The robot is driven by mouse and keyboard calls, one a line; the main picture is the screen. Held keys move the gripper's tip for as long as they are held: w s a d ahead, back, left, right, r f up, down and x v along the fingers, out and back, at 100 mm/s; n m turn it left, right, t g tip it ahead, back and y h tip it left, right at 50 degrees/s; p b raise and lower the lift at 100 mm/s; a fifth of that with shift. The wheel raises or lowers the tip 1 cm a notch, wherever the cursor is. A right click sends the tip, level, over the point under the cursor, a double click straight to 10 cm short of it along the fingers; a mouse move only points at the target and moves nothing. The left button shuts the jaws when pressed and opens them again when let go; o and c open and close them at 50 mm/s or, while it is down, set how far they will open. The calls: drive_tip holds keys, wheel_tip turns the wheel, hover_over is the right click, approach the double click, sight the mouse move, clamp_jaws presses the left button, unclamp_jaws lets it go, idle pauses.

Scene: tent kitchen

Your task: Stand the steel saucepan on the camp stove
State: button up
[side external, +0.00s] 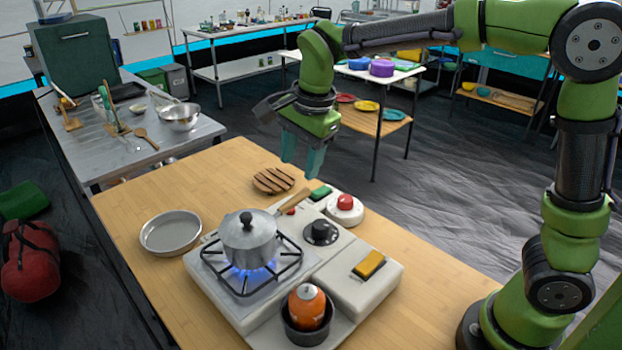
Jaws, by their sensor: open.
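The steel saucepan (249,243) stands upright on the burner grate of the camp stove (225,297). Its lid with a black knob is on, and its wooden handle points to the upper right. Blue flame shows under the pan. My gripper (302,160) is open and empty, with teal fingers pointing down. It is above and behind the stove, apart from the pan and its handle.
A round metal plate (171,232) lies left of the stove, and a slatted wooden trivet (273,180) behind it. An orange gas canister (307,306) sits at the stove's front. A red button (345,202) is at its back right. The wooden table's left front is clear.

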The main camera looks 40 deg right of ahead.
drive_tip(key=s+d+n+t, duration=0.2)
drive_tip(key=s+n, duration=0.4)
drive_tip(key=s, duration=0.3)
drive_tip(key=s+d+n+t+y, duration=0.1)
drive_tip(key=s+d+n, duration=0.3)
drive_tip(key=s, duration=0.5)
drive_tip(key=n+t, duration=0.1)
drive_tip(key=n, duration=0.1)
drive_tip(key=shift+d+r+n+t+y, duration=0.25)
drive_tip(key=shift+r+n+t+y, duration=0.05)
drive_tip(key=shift+r+n+t, duration=0.1)
